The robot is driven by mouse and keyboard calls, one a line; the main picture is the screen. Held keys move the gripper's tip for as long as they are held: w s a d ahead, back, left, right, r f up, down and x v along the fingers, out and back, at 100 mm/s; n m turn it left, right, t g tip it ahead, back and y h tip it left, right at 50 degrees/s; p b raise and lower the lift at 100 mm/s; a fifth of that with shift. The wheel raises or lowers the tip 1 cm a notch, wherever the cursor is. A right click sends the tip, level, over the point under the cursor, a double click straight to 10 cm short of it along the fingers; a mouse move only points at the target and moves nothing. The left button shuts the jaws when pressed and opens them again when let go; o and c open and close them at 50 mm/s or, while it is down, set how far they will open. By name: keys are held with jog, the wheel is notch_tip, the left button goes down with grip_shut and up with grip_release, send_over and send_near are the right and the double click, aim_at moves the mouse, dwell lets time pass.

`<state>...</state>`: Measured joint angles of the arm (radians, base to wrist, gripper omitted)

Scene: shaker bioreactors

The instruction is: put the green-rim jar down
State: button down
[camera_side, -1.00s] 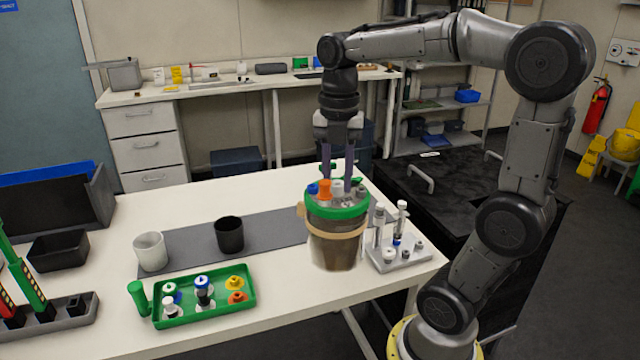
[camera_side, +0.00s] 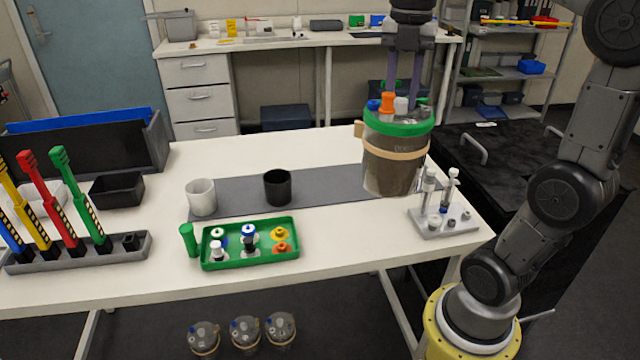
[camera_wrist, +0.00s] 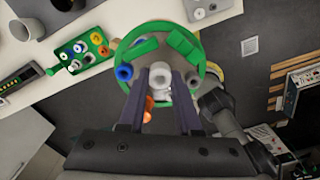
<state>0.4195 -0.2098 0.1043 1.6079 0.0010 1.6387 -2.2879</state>
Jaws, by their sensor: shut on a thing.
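The green-rim jar (camera_side: 390,174) is a dark, translucent vessel with a tan band, a green rim and several coloured ports on its lid. It is upright at the right part of the table in the side view. My gripper (camera_side: 402,94) points down from above, shut on the lid's central fitting. In the wrist view the green rim (camera_wrist: 148,50) surrounds my gripper (camera_wrist: 161,80), whose fingers flank a white port. The jar overlaps the right end of the grey mat (camera_side: 335,183). I cannot tell whether its base touches the surface.
A grey rack (camera_side: 430,229) with upright vials stands close right of the jar. A black cup (camera_side: 278,187), a white cup (camera_side: 201,197) and a green tray (camera_side: 293,253) with caps are to the left. Mat between black cup and jar is clear. Similar jars (camera_side: 245,334) stand on the floor.

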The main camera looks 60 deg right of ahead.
jog(key=w+d+f+m, duration=0.15)
jog(key=w+d, duration=0.35)
jog(key=d, duration=0.7)
jog(key=w+d+f+m, duration=0.15)
jog(key=w+d, duration=0.25)
jog(key=d, duration=0.7)
jog(key=s+d+f+m, duration=0.1)
jog(key=d+f, duration=0.2)
jog(key=f, duration=0.4)
jog(key=d+f+m, duration=0.1)
jog(key=d+f, duration=0.2)
jog(key=f, duration=0.4)
jog(key=shift+s, duration=0.4)
jog(key=shift+f, duration=0.1)
jog(key=c, duration=1.1)
grip_release()
jog(key=shift+a+f, duration=0.1)
jog(key=shift+f, duration=0.15)
jog(key=o, duration=0.5)
